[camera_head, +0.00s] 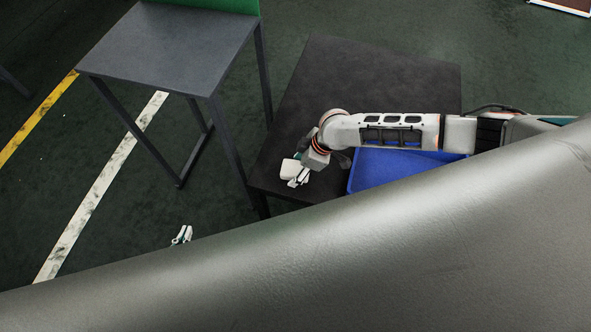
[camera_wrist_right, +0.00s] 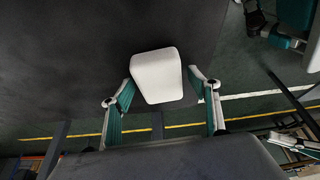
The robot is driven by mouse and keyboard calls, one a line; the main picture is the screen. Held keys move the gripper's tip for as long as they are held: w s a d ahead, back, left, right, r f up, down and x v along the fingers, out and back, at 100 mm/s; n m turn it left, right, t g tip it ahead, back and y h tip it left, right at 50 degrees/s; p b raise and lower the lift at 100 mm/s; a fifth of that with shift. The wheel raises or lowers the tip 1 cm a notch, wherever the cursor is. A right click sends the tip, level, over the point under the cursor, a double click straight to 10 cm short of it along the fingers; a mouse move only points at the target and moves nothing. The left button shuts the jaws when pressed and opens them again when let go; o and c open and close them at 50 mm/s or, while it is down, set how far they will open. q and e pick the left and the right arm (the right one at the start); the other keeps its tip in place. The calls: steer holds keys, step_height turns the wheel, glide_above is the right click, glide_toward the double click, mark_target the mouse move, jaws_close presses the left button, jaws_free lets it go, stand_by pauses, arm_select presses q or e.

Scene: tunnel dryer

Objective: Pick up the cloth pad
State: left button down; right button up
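The white cloth pad (camera_head: 289,169) lies near the front left corner of the black table (camera_head: 385,80). In the right wrist view the pad (camera_wrist_right: 158,75) is a rounded white block. My right gripper (camera_head: 299,178) is over the pad, its fingers pointing down. In the right wrist view my right gripper (camera_wrist_right: 161,79) is open, with one finger on each side of the pad. Whether either finger touches it is hard to tell. My left gripper (camera_head: 181,235) hangs over the floor on the left, small in view, with its two fingers apart and nothing between them.
A blue tray (camera_head: 385,170) stands on the black table right of the pad, partly under my right arm. A grey table (camera_head: 170,45) with a green panel stands at the back left. A large grey surface blocks the bottom of the head view.

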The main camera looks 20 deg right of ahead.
steer(key=c, duration=0.8)
steer(key=shift+r, duration=0.1)
steer(key=shift+c, duration=0.2)
step_height(320, 180, up, 15)
steer(key=p, duration=0.3)
step_height(320, 180, up, 5)
glide_above(297, 169)
steer(key=shift+o, duration=1.2)
steer(key=shift+c, duration=0.6)
